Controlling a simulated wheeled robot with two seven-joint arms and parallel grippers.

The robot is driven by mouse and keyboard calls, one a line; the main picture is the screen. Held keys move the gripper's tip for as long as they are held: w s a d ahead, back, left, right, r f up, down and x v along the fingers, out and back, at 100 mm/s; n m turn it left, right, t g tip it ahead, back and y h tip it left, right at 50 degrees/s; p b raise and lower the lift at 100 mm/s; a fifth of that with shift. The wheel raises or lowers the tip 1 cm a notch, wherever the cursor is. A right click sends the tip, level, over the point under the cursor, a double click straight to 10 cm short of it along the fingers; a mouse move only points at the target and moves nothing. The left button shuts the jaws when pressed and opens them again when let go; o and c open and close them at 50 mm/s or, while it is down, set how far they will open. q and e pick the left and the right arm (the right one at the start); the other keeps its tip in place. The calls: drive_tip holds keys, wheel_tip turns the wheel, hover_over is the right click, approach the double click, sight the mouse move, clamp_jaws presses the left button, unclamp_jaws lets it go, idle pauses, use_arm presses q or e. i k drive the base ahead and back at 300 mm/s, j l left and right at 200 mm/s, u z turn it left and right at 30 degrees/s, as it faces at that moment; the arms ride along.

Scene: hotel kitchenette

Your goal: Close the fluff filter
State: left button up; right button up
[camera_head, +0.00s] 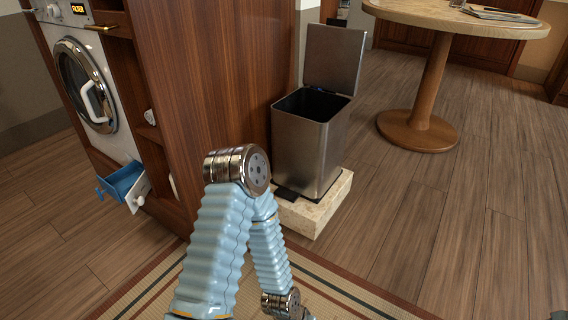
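The fluff filter (124,183) is a small blue drawer with a white front panel, low on the front of a white dryer (88,76) at the left. The drawer is pulled out and stands open. A small round knob (139,201) sits on its front panel. The dryer's display (78,9) is lit with orange letters that seem to read FILTER. The dryer's round door looks shut. One of my arms, pale blue and ribbed, bends in the lower middle, well to the right of the drawer.
A tall wooden cabinet (215,80) encloses the dryer's right side. A steel bin (308,145) with its lid up stands on a stone block (306,216). A round table (455,18) is at the upper right. A striped rug (165,296) lies below; the wood floor before the drawer is clear.

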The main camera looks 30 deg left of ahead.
sight(118, 183)
drive_tip(key=u, duration=2.35)
